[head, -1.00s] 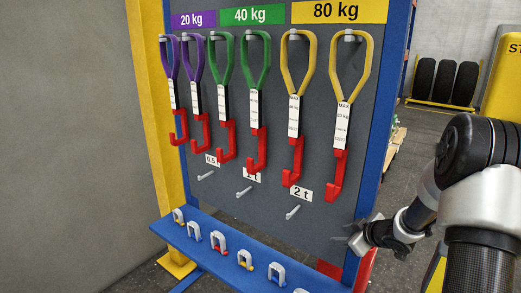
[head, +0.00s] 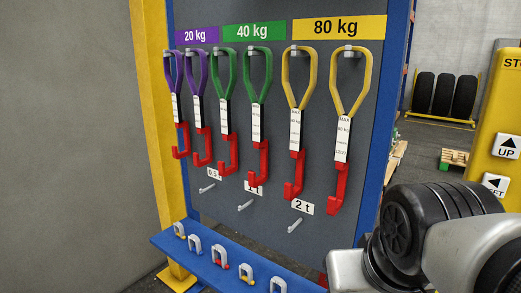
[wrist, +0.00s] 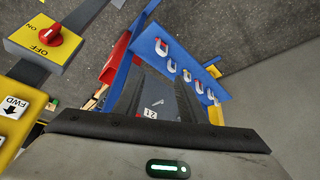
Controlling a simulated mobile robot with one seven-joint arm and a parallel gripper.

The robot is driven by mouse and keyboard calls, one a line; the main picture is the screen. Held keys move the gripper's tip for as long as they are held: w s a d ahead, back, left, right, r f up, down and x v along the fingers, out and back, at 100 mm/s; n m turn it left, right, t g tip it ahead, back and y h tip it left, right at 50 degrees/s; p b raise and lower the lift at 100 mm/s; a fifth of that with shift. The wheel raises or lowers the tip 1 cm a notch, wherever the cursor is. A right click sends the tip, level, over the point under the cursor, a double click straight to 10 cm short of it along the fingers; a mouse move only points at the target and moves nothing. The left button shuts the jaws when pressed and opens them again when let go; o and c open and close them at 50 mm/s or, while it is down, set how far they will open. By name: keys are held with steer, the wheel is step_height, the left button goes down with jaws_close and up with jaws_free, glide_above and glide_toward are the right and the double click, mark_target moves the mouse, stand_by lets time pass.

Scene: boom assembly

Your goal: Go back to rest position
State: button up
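My gripper (wrist: 160,132) shows in the wrist view as a broad dark bar and grey housing with a green light along the bottom. In the head view my arm fills the lower right corner and the gripper itself is hidden. The tool board (head: 330,232) stands to the left of my arm. On it hang a purple pair of slings (head: 199,78), a green pair (head: 260,78) and a yellow pair (head: 350,85), each with red hooks.
A blue shelf (head: 205,258) with several small shackles (head: 220,252) runs below the board. A yellow control panel (head: 497,130) with arrow buttons is at the right. Tyres (head: 443,88) stand on a rack behind. The wrist view shows a red knob (wrist: 50,35) on a yellow box.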

step_height(320, 180, up, 19)
steer(key=s+p, duration=0.1)
steer(key=p, duration=1.8)
steer(key=shift+s+a, duration=0.15)
steer(key=shift+a, duration=0.2)
steer(key=shift+f, duration=0.1)
